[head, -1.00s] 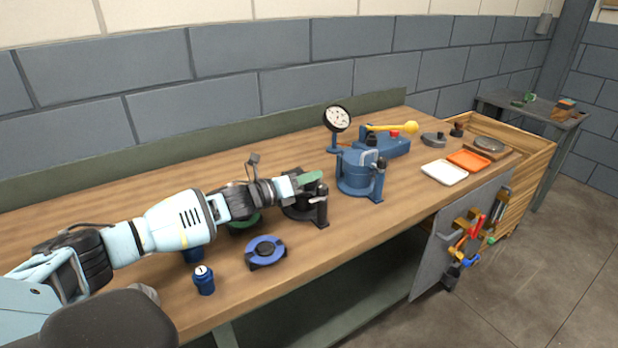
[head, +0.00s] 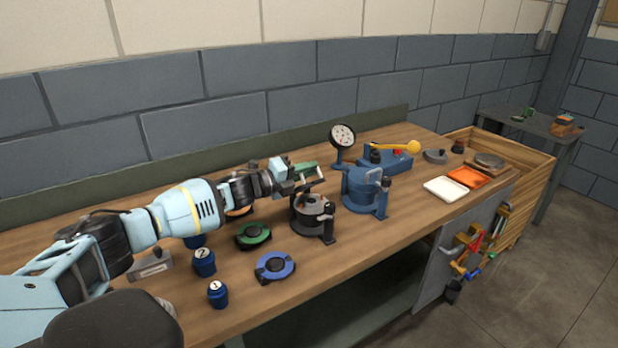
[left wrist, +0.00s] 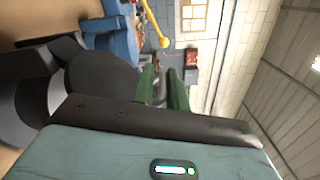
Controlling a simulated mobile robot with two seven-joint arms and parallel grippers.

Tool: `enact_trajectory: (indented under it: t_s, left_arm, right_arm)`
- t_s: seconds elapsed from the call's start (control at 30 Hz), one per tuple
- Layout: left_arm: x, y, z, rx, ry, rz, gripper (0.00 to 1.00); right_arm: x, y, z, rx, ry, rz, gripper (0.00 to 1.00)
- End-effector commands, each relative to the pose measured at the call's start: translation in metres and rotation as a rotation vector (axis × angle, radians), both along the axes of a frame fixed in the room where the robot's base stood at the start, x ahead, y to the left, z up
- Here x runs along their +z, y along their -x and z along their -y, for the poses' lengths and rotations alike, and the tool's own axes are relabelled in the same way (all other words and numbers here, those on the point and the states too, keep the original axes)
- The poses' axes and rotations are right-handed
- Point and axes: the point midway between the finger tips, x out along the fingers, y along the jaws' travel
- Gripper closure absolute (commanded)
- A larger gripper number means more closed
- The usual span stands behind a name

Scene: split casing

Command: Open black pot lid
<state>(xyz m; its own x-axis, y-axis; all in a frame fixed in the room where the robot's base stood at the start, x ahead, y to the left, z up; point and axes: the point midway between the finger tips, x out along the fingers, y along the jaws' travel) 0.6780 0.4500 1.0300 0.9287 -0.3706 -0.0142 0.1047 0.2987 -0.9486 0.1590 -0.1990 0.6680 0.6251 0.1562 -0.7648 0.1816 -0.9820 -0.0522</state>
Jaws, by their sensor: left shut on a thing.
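The black pot (head: 308,222) stands upright on the workbench, in the middle of the head view. My left gripper (head: 305,169), with green fingers, is just above and behind the pot's top. It is shut on what looks like the handle of the black pot lid; the fingers and wrist hide most of this contact. I cannot tell clearly how far the lid is raised. In the left wrist view the green fingers (left wrist: 164,88) are close together, and a large dark rounded shape lies left of them. My right gripper is not in view.
A blue pot (head: 364,190) stands close to the right, with a dial gauge (head: 342,136) behind it. White (head: 446,189) and orange trays are farther right.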

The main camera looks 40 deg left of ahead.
Motion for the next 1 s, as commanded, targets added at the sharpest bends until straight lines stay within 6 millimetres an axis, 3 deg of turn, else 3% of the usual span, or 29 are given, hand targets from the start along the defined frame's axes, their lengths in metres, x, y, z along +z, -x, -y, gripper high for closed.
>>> enact_trajectory:
  t_s: [0.03,0.2,0.93,0.97,1.0]
  left_arm:
    - [0.008,-0.002,0.0,-0.005,0.006,0.012,1.0]
    - [0.011,-0.006,-0.009,-0.004,0.006,0.012,1.0]
    - [0.015,-0.009,-0.019,0.0,0.005,0.012,1.0]
    - [0.015,-0.009,-0.019,0.0,0.005,0.012,0.87]
    - [0.015,-0.009,-0.019,0.0,0.005,0.012,0.82]
  right_arm:
    - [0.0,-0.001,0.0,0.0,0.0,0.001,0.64]
    - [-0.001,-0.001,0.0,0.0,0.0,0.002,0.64]
    - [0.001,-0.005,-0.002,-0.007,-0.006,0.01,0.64]
    - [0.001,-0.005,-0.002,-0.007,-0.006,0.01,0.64]
    - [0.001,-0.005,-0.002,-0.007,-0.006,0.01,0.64]
